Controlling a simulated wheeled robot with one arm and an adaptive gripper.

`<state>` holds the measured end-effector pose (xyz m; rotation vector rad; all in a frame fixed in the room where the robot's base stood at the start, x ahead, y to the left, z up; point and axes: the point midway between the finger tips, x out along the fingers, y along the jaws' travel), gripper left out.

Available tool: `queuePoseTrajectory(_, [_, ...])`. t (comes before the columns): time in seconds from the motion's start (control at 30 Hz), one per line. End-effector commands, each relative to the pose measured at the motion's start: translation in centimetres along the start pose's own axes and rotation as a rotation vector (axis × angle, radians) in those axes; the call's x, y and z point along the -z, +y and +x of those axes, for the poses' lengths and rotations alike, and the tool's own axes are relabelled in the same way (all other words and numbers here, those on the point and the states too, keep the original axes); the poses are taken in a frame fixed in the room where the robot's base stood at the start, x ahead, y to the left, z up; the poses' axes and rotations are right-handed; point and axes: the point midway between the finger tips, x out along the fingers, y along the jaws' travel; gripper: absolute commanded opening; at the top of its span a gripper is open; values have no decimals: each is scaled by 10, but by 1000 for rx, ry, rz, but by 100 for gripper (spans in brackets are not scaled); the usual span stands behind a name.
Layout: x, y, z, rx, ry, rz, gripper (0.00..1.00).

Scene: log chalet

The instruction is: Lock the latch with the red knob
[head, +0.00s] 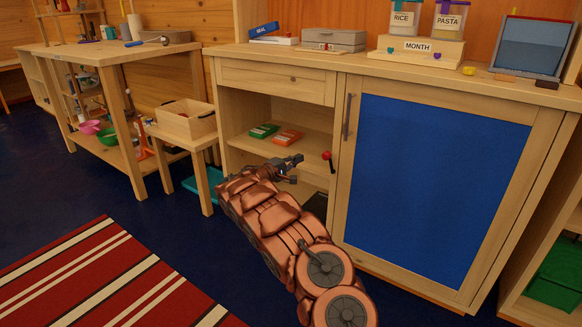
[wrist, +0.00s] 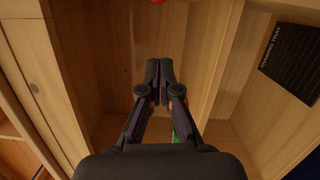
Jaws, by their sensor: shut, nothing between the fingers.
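The red knob (head: 327,155) of the latch sits on a short dark stem at the left side of the blue-panelled cabinet door (head: 433,185), low beside the open shelf bay. In the wrist view only a sliver of red (wrist: 158,1) shows at the top edge. My gripper (head: 296,160) is shut and empty, a little left of the knob and apart from it, in front of the open bay. In the wrist view its fingertips (wrist: 160,70) are together. The latch's other parts are too small to make out.
A green box (head: 264,130) and an orange box (head: 287,137) lie on the bay's shelf (head: 245,143). The door's vertical handle (head: 347,117) stands above and right of the knob. A small table (head: 187,142) with a wooden crate is at left. Floor is clear near the striped rug (head: 110,280).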

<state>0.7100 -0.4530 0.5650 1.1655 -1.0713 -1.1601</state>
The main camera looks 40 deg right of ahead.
Motion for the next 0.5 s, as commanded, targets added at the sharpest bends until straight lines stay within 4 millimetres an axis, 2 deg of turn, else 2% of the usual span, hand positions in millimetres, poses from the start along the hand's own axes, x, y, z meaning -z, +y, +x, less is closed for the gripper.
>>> queuePoseTrajectory(0.1, [0,-4,16,2,-1,0,0])
queuePoseTrajectory(0.33, [0,-3,39,1,-2,0,0])
queuePoseTrajectory(0.5, [-6,-1,44,-2,-1,-3,0])
